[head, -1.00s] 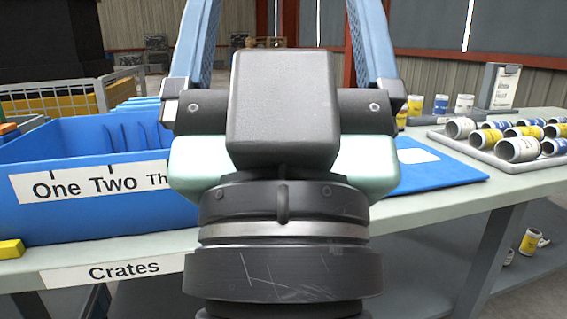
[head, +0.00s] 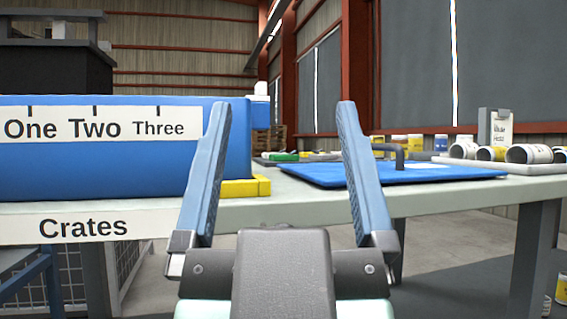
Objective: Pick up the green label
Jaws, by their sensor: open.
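A small green piece (head: 283,156) lies far back on the table, between the blue crate and the blue lid. It is low and small in the picture, and I cannot tell for sure that it is the green label. My gripper (head: 284,105) is open and empty, with its two blue fingers pointing up in the picture and wide apart. The green piece shows between the fingers but well beyond them. Nothing touches the fingers.
A blue crate (head: 120,168) marked One, Two, Three stands left, with a yellow piece (head: 246,187) at its corner. A blue lid (head: 330,174) with a dark handle lies right of centre.

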